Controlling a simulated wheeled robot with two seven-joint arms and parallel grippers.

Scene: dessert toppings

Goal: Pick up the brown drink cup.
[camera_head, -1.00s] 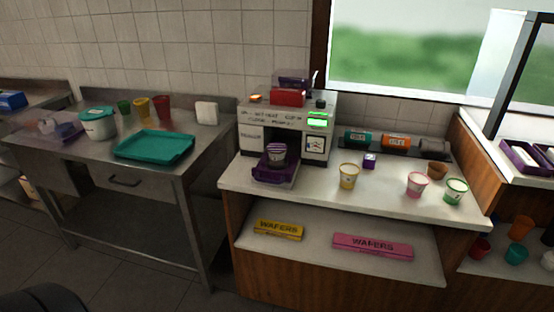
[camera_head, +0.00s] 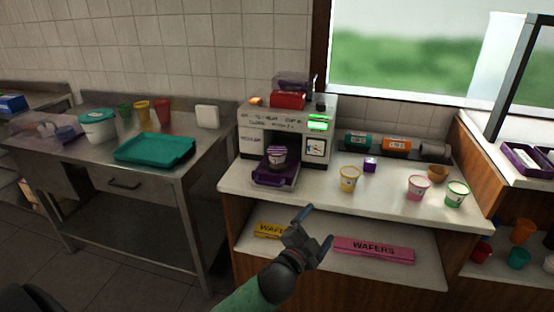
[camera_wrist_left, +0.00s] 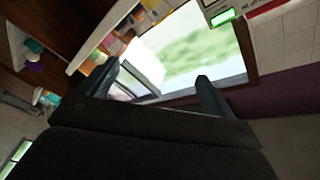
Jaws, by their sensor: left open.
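A small brown cup (camera_head: 437,174) stands on the white counter at its right back, behind the pink-rimmed cup (camera_head: 418,187) and the green-rimmed cup (camera_head: 457,193). I cannot tell if it is the drink cup. A dark cup is partly cut off at the right edge of the head view, on the lower right shelf. My left gripper (camera_head: 316,230) is open and empty in front of the counter's front edge, well left of the brown cup. In the left wrist view its two fingers (camera_wrist_left: 157,87) are apart with nothing between them. My right gripper is not in view.
Wafer boxes, including a pink one (camera_head: 373,249), lie on the shelf below. An orange cup (camera_head: 522,231) stands lower right.

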